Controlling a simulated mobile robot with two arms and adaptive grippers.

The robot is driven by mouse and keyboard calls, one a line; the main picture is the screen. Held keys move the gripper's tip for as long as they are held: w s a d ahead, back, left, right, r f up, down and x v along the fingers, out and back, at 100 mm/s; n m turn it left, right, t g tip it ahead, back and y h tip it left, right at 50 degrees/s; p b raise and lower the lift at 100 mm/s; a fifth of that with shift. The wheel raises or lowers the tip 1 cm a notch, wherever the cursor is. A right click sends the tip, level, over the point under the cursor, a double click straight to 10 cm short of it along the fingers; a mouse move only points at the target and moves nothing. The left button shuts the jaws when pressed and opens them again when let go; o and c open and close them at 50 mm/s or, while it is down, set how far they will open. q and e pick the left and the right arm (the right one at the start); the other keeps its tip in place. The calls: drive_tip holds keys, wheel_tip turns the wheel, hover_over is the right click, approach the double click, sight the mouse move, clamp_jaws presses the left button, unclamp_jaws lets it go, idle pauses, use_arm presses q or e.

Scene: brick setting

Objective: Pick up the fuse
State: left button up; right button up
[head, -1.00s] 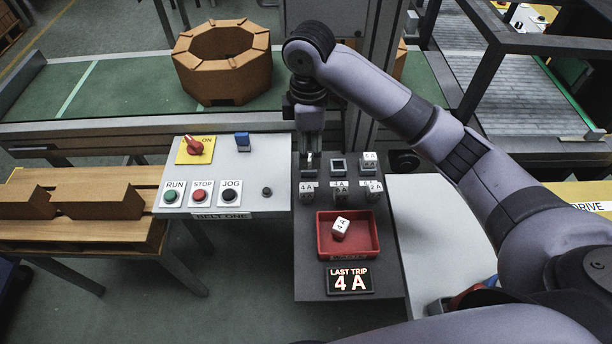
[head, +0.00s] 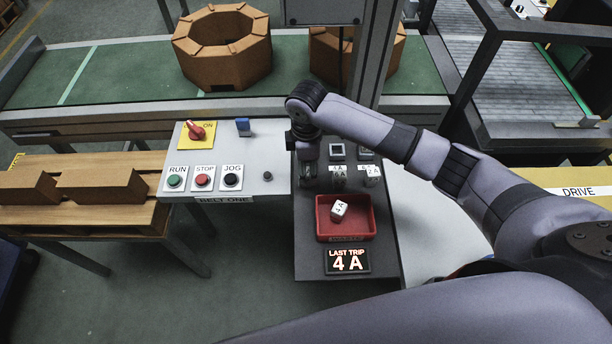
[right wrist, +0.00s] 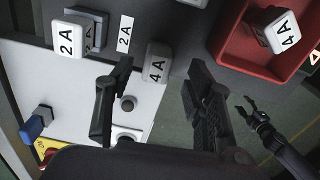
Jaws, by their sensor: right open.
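A loose white fuse (head: 338,209) marked 4 A lies tilted in the red tray (head: 364,226). Another 4A fuse (right wrist: 157,64) shows beyond and between the fingers of my right gripper (right wrist: 158,105), apart from them. My right gripper (head: 308,180) is open above the left side of the fuse panel, hiding fuses under it in the head view. A 2A fuse (right wrist: 69,37) stands behind it in the right wrist view. More fuses (head: 372,175) stand right of the gripper. My left gripper (right wrist: 250,110) appears small, open and empty.
A display (head: 347,261) reads LAST TRIP 4 A. A grey console (head: 245,181) with RUN, STOP and JOG buttons stands left of the panel. An empty-looking socket (head: 337,151) is at the panel's back. A conveyor (head: 120,75) with brown blocks runs behind.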

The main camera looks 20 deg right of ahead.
wheel_tip(320, 180, down, 4)
drive_tip(key=shift+w+r, duration=0.15)
drive_tip(key=shift+r, duration=0.1)
clamp_jaws()
idle(0.5)
